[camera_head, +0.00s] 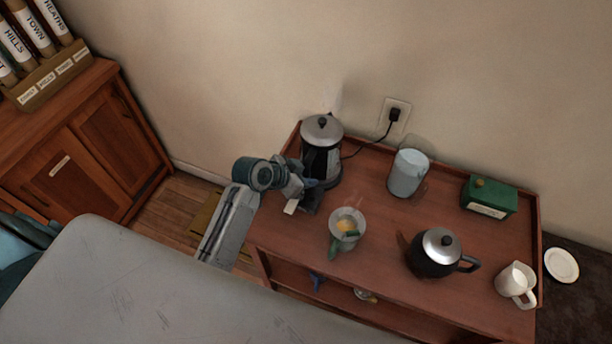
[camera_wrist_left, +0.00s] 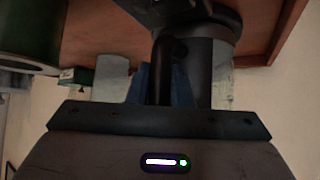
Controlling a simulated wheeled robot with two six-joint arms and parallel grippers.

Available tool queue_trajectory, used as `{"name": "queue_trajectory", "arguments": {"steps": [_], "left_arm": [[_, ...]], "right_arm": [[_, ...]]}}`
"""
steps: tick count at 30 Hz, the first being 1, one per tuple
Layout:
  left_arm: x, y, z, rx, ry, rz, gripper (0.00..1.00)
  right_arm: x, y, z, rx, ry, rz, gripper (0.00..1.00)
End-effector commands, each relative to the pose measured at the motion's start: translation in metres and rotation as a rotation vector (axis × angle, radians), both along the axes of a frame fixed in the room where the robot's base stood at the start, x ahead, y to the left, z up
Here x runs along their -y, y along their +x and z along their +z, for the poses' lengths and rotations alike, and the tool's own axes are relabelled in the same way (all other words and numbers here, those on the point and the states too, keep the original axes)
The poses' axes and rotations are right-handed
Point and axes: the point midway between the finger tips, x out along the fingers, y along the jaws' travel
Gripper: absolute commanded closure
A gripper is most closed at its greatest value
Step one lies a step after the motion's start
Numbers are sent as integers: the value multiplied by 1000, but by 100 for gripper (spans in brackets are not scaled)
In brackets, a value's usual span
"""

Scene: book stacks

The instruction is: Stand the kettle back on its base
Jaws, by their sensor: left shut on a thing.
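The kettle (camera_head: 321,133), dark with a silver lid and black knob, stands upright at the back left of the wooden trolley top. Its base (camera_head: 333,181) shows as a dark rim beneath it; I cannot tell whether the kettle is fully seated. My left gripper (camera_head: 308,196) is at the kettle's front left side. In the left wrist view the kettle's body (camera_wrist_left: 197,75) is close, and its dark handle (camera_wrist_left: 164,75) runs between my blue fingertips (camera_wrist_left: 165,85), which are shut on it. My right gripper is in neither view.
A mug (camera_head: 346,229) stands close in front of the kettle. A pale canister (camera_head: 408,173), green box (camera_head: 489,197), dark teapot (camera_head: 438,254) and white jug (camera_head: 516,284) are to the right. A cord runs to the wall socket (camera_head: 395,115). The trolley has a raised rim (camera_head: 471,174).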

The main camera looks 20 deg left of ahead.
Motion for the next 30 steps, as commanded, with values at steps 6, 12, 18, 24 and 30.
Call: {"name": "queue_trajectory", "arguments": {"steps": [6,12,18,24,30], "left_arm": [[0,1,3,7,-2,0,100],[0,0,-2,0,0,0,61],[0,0,-2,-1,1,0,59],[-2,-3,3,0,2,0,59],[-18,-23,26,2,5,-1,59]], "right_arm": [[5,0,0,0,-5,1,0],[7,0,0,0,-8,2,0],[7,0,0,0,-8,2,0],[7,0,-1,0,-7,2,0],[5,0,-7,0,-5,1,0]]}}
